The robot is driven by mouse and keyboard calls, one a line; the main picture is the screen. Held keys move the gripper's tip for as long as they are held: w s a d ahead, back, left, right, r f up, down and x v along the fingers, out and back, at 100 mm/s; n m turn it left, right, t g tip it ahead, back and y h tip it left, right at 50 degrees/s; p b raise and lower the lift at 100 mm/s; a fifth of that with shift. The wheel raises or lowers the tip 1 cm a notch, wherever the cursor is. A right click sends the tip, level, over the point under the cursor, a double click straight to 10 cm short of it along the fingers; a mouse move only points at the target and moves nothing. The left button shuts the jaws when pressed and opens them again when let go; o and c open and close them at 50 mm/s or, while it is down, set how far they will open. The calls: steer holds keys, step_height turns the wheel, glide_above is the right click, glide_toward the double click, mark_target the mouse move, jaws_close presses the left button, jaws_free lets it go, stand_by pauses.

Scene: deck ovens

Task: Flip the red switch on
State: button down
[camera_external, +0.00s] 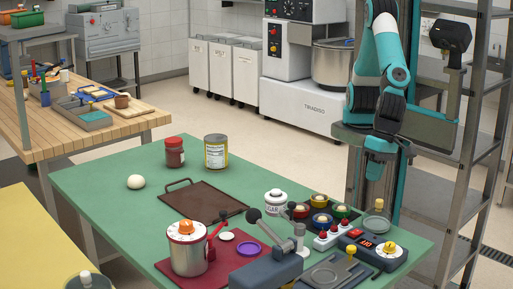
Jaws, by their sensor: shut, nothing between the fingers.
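A red upright lever (213,236) stands beside the metal pot on the table. A white box with red knobs (333,235) stands at the right of the table. I cannot tell which of these is the red switch, or whether it is on or off. My gripper (388,127) is the dark end of the teal arm. It is shut and empty, pointing down beyond the table's back right side, well apart from both red controls. Its fingertips are small and hard to make out.
The green table (106,182) holds a pot with an orange knob (188,255), a dark tray (203,202), a sugar jar (275,204) and a dark grey machine (268,272). A black unit with a red display (366,244) adjoins the white box. Metal shelving (459,195) stands at right.

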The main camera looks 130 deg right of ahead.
mark_target(352, 232)
steer(key=shift+f, duration=0.1)
steer(key=w+b, duration=0.1)
steer(key=b, duration=0.2)
steer(key=shift+w+r+t, duration=0.15)
steer(key=shift+r+t, duration=0.05)
steer(key=shift+t, duration=0.1)
steer(key=p+x, duration=0.1)
steer(key=x, duration=1.3)
steer(key=shift+p, duration=0.35)
